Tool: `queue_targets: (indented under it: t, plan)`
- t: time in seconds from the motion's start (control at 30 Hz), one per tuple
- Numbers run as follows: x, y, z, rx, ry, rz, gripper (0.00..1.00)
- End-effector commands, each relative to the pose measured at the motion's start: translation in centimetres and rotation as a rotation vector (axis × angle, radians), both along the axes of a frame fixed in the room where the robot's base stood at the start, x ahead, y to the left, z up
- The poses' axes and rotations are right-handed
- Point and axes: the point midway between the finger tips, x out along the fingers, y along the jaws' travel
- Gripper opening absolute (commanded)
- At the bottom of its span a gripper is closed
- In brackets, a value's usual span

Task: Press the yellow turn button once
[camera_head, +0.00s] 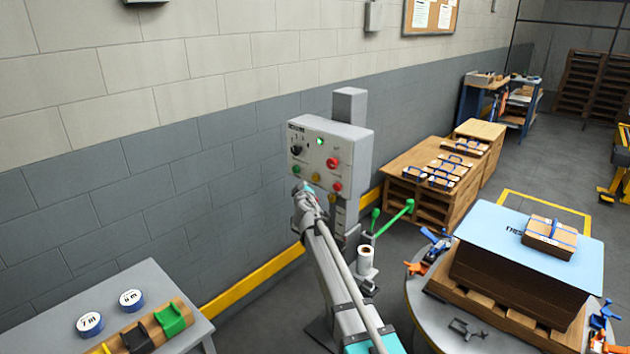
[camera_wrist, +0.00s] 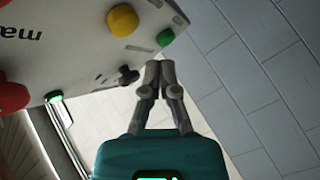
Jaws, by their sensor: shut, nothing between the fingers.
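The yellow button (camera_head: 315,177) is in the lower row of a light grey control box (camera_head: 350,150) on a post. It has a green button (camera_head: 296,169) to its left and a red button (camera_head: 337,186) to its right. In the wrist view the yellow button (camera_wrist: 122,20) is at the top, with the green button (camera_wrist: 165,37) beside it. My gripper (camera_wrist: 160,68) is shut and empty. Its tips appear below the green button and to the right of the black knob (camera_wrist: 128,75), apart from the yellow button in the picture.
A grey table (camera_head: 140,275) with tape rolls stands at the lower left. A round table (camera_head: 425,300) with a large blue-topped box (camera_head: 490,225) stands at the right. Green-tipped levers (camera_head: 392,220) and a white roll (camera_head: 365,262) are right of my arm. A block wall is behind.

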Motion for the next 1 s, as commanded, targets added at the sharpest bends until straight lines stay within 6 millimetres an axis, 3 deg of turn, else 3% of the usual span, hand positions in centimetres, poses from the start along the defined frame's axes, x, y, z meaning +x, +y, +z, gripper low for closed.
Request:
queue_targets:
  t: [0.33, 1.0]
  plan:
    - [1.9, -1.4, 0.0, 0.001, 0.000, 0.000, 0.00]
    - [2.0, -1.5, 0.0, 0.000, 0.000, 0.001, 0.00]
